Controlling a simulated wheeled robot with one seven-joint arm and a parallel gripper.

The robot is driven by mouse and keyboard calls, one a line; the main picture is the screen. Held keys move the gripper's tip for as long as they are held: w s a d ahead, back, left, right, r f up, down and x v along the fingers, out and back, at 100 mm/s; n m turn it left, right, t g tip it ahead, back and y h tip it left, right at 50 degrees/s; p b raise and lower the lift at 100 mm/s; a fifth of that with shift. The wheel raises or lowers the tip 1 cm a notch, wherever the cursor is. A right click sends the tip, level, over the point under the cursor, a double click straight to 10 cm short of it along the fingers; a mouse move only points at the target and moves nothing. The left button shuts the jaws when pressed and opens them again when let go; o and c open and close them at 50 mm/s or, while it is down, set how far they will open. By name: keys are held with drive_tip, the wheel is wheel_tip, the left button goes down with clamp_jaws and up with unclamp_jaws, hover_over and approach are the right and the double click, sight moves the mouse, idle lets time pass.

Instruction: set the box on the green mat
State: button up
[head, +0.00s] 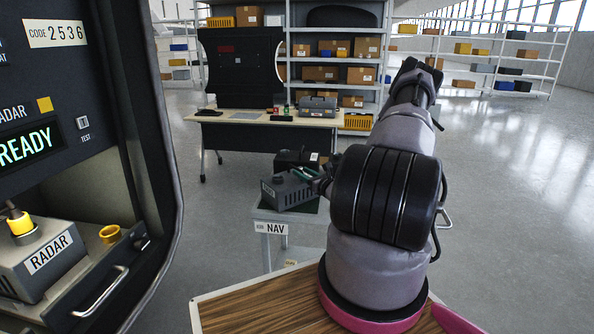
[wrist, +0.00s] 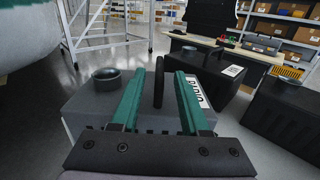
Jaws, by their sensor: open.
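A grey box (head: 288,192) with a white label on its side sits on the small stand marked NAV. Part of a green mat (head: 318,206) shows under and beside it; the box hides the rest. My gripper (head: 303,175) is just above the box in the head view. In the wrist view its two green fingers (wrist: 158,98) are apart, with a dark upright bar, seemingly the handle of the grey box (wrist: 85,112), standing between them. I cannot tell whether either finger touches it. A round dark fitting is on the box's top left.
Black boxes (wrist: 210,72) stand close behind and to the right of the grey box. The NAV stand (head: 275,228) is small with close edges. A RADAR unit (head: 42,268) sits in the dark console at left. A worktable (head: 262,130) and shelves are behind; floor at right is clear.

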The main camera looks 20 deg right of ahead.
drive_tip(key=s+d, duration=0.1)
drive_tip(key=s, duration=0.6)
drive_tip(key=s+a+r+n+g+y, duration=0.3)
drive_tip(key=a+r+n+g+y, duration=0.25)
drive_tip(key=a+r+n, duration=0.45)
drive_tip(key=s+a+r+n+g+y, duration=0.4)
drive_tip(key=a+r+n+g, duration=0.4)
drive_tip(key=a+r, duration=0.4)
drive_tip(key=s+a+r+n+g+h, duration=0.25)
drive_tip(key=s+r+n+h, duration=0.45)
drive_tip(key=s, duration=0.4)
drive_tip(key=s+d+r+n+t+h, duration=0.2)
drive_tip(key=s+r, duration=0.2)
drive_tip(key=r, duration=0.1)
drive_tip(key=s+d+r+n+t+h, duration=0.1)
drive_tip(key=s+r+n+t+h, duration=0.1)
drive_tip(key=r, duration=0.4)
drive_tip(key=shift+s+d+n+t, duration=0.35)
drive_tip(key=shift+s+n+t, duration=0.05)
drive_tip(key=shift+s+t, duration=0.45)
